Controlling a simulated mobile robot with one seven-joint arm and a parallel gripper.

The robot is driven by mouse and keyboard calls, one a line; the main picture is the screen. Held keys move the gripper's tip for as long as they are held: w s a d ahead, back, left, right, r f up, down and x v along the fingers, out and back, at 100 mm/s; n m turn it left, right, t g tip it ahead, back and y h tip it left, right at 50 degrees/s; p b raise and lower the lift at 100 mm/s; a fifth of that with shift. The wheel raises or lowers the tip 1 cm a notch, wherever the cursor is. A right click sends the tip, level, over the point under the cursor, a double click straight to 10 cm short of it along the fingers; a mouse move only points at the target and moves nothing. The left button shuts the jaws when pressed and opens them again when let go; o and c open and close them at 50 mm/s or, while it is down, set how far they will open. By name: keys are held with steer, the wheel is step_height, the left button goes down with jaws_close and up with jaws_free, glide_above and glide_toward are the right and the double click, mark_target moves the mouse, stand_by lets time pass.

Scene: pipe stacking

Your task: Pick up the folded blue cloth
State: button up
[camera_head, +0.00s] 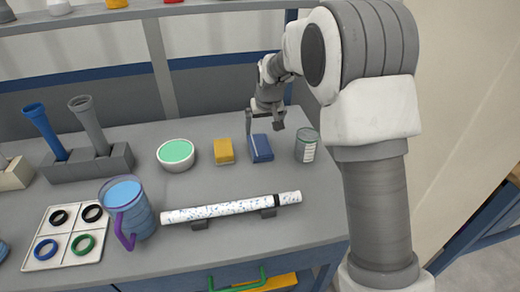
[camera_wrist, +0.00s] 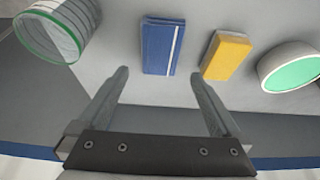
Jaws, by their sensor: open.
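The folded blue cloth (camera_head: 262,149) lies flat on the grey table, a small block shape with a pale stripe along one side. In the wrist view the blue cloth (camera_wrist: 161,47) is beyond my fingertips, roughly in line with the gap between them. My gripper (camera_head: 265,120) is above the cloth's far end in the head view, with its fingers spread. In the wrist view my gripper (camera_wrist: 158,75) is open and nothing is between its fingers.
A yellow block (camera_head: 224,151) and a green-topped bowl (camera_head: 175,154) stand left of the cloth. A glass jar (camera_head: 307,146) stands close to its right. A speckled pipe (camera_head: 225,209) lies on supports nearer the front. A blue pitcher (camera_head: 128,205) stands at front left.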

mark_target(260, 145)
steer(key=b+x, duration=0.1)
steer(key=x, duration=0.8)
steer(key=shift+w+a+f, duration=0.1)
steer(key=shift+f, duration=0.3)
steer(key=c, duration=1.1)
